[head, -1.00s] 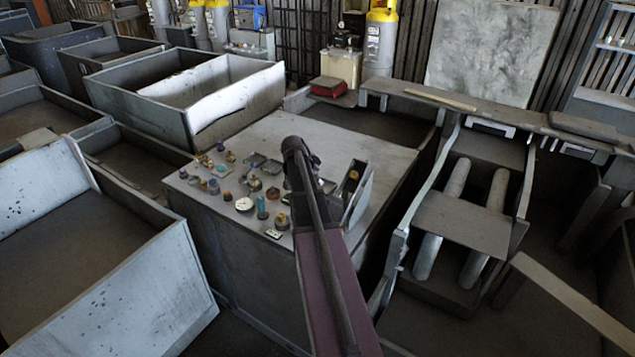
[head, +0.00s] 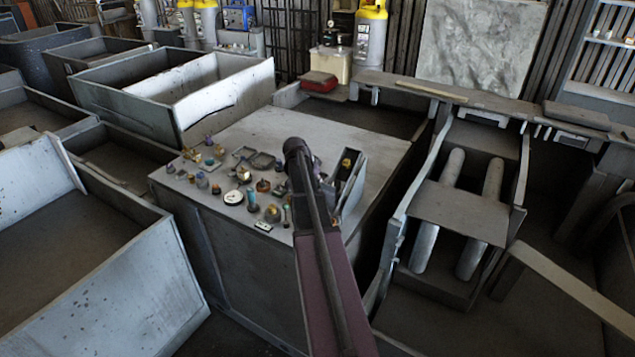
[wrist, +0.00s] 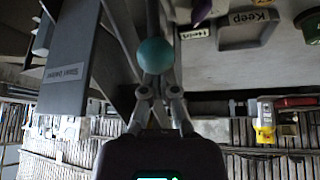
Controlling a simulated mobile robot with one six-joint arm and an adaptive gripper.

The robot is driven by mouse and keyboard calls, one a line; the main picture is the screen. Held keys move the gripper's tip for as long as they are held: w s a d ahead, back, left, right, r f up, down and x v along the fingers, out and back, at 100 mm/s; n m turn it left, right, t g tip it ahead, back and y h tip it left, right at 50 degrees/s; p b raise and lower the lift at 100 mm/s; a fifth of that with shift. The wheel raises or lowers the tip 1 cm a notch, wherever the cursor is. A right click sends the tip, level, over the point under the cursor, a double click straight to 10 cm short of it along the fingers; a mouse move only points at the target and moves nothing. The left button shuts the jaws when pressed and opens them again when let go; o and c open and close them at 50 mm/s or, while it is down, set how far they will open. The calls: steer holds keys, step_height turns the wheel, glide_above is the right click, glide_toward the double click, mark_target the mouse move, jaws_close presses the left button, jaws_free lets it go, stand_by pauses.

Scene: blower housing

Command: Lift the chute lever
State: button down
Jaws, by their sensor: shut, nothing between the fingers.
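A teal ball-shaped knob (wrist: 155,55) shows in the wrist view directly in line with my fingertips. I cannot tell whether it is the chute lever's end or whether the fingers touch it. My gripper (wrist: 158,78) is shut with nothing between its fingers. In the head view my arm reaches over the grey bench (head: 300,125), and the gripper itself is hidden. No lever is clearly marked as the chute lever.
A grey open box (head: 351,190) stands at the bench's right edge, close to my arm; a labelled grey panel (wrist: 68,75) shows in the wrist view. Large metal bins (head: 180,90) and a roller frame (head: 460,205) flank the bench.

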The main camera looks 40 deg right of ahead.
stand_by(0.4)
steer(key=shift+s+a+r, duration=0.15)
steer(key=shift+a, duration=0.65)
steer(key=shift+a+p, duration=0.1)
steer(key=shift+p, duration=0.2)
steer(key=p+v, duration=0.8)
steer(key=v, duration=0.1)
steer(key=shift+a+r, duration=0.15)
steer(key=shift+r, duration=0.05)
stand_by(0.5)
